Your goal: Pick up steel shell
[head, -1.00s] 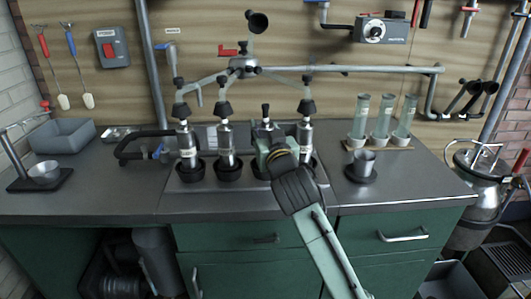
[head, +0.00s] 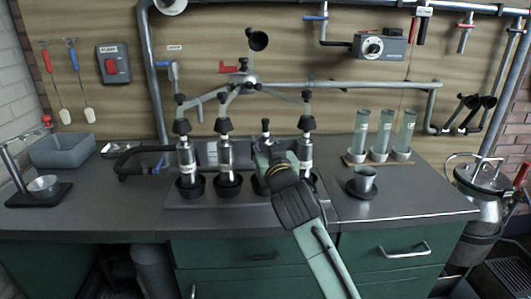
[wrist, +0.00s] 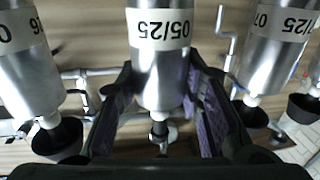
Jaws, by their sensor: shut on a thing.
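The steel shell (wrist: 160,70) is a shiny metal cylinder with a white label reading 05/25. In the wrist view it stands between the two purple-padded fingers of my gripper (wrist: 160,95), which are shut on it. In the head view my gripper (head: 272,158) is at the third place in the row on the counter rack and hides most of this shell. A black-tipped top (head: 265,126) shows above the gripper. Whether the shell's lower end rests in its cup is hidden.
Similar shells stand close by in black cups: two to the left (head: 187,157) (head: 226,155) and one to the right (head: 307,150). Metal pipes (head: 240,84) hang above. The front counter strip is clear.

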